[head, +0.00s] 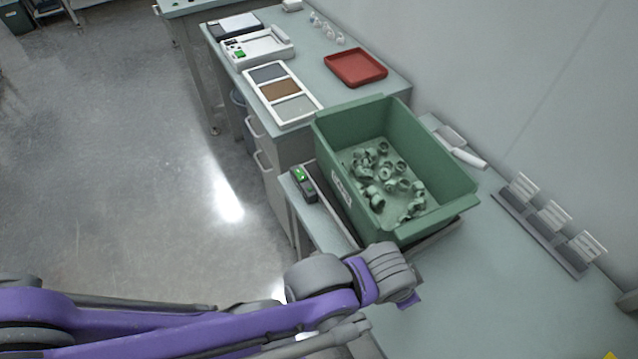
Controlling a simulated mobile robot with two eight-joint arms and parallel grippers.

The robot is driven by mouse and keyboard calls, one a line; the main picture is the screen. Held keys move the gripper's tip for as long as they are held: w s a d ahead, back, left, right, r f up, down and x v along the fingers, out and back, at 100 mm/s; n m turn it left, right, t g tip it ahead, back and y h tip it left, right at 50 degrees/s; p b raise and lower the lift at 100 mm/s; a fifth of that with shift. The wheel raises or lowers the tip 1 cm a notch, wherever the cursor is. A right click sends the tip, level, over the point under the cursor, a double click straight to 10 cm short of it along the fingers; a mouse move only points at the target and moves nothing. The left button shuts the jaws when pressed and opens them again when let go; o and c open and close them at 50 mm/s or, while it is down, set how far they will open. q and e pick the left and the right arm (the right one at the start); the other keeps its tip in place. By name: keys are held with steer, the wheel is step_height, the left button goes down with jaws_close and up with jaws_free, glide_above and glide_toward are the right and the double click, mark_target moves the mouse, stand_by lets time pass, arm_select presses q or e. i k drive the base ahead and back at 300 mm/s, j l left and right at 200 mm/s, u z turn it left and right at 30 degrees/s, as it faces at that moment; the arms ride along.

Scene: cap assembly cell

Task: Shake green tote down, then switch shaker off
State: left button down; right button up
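The green tote (330,150) stands upright on a dark, low shaker platform (345,222) on the near bench. Several green caps or ring-shaped parts (385,170) lie loose inside it, heaped unevenly across its floor. A white label is on its near left wall. A small dark control box (303,186) with a lit green switch (299,174) sits at the platform's left. My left arm comes in from the lower left, and its wrist end is just in front of the tote's near corner. My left gripper (409,300) is mostly hidden behind the wrist, so its fingers cannot be made out. My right gripper is out of view.
A red tray (356,68), a white three-section tray (282,93) and a white device (258,48) stand on the far bench. White-handled tools (460,148) lie behind the tote. A grey rack with white cards (545,225) is at right.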

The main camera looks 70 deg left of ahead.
mark_target(299, 173)
steer(key=j+u, duration=0.1)
steer(key=u, duration=0.7)
steer(key=j+u, duration=0.1)
steer(key=u, duration=0.35)
steer(key=i+u, duration=0.1)
steer(key=u, duration=0.3)
steer(key=k+u, duration=0.1)
steer(key=k, duration=0.3)
steer(key=i+j+z, duration=0.25)
steer(key=j, duration=0.15)
steer(key=i+j+z, duration=0.25)
steer(key=k+j, duration=0.1)
